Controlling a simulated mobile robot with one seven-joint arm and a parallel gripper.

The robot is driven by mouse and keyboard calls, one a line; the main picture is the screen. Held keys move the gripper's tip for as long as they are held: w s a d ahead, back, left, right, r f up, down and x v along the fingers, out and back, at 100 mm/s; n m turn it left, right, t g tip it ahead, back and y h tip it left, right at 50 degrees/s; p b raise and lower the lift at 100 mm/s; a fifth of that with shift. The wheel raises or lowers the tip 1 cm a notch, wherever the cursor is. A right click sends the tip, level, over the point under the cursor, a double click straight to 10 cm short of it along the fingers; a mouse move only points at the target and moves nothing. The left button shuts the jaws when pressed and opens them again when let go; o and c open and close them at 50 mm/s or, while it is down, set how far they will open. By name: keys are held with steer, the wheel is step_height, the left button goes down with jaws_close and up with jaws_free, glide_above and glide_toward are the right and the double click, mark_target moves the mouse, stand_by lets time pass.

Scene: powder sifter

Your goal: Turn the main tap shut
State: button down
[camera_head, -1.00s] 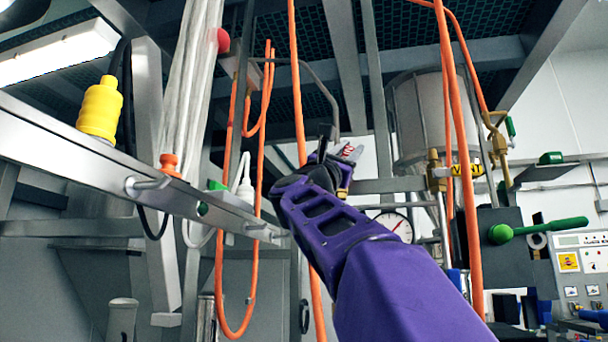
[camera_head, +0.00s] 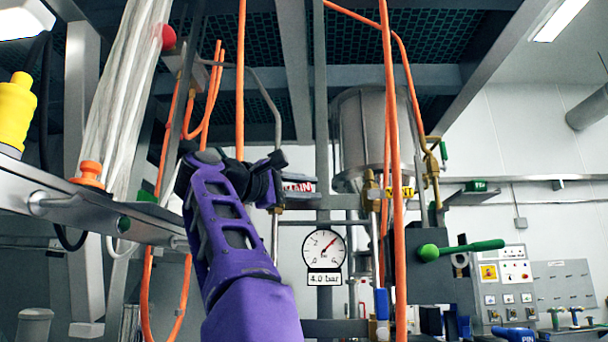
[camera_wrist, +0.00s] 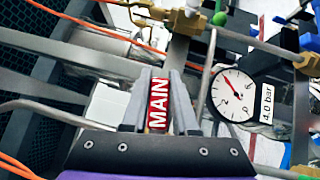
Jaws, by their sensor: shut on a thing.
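The main tap's handle carries a red "MAIN" label (camera_head: 299,187), just right of my gripper (camera_head: 277,180) in the head view. In the wrist view the label (camera_wrist: 158,104) lies between the two grey fingers of my gripper (camera_wrist: 159,98), which are shut on the handle. In the head view the handle looks roughly level. A vertical pipe runs below it, and my gripper hides the handle's near end and the tap body. A round gauge (camera_head: 325,246) marked "4.0 bar" is below right of the tap; it also shows in the wrist view (camera_wrist: 233,95).
Orange hoses (camera_head: 395,200) hang on both sides of my arm. A metal rail (camera_head: 100,205) with a yellow bottle (camera_head: 14,112) is at left. A yellow-tagged valve (camera_head: 400,192) and a green-handled lever (camera_head: 465,249) are at right. A metal hopper (camera_head: 362,135) stands behind.

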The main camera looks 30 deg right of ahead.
steer(key=shift+d+f+m+g+y+p, duration=0.1)
steer(key=shift+f+m+g+y+p, duration=0.2)
steer(key=shift+f+m+y+p, duration=0.4)
steer(key=shift+f+m, duration=0.1)
steer(key=shift+m, duration=0.2)
steer(key=c, duration=0.7)
jaws_free()
steer(key=a, duration=0.2)
steer(key=s+a, duration=0.1)
steer(key=a, duration=0.4)
steer(key=shift+s+a, duration=0.2)
steer(key=shift+s, duration=0.05)
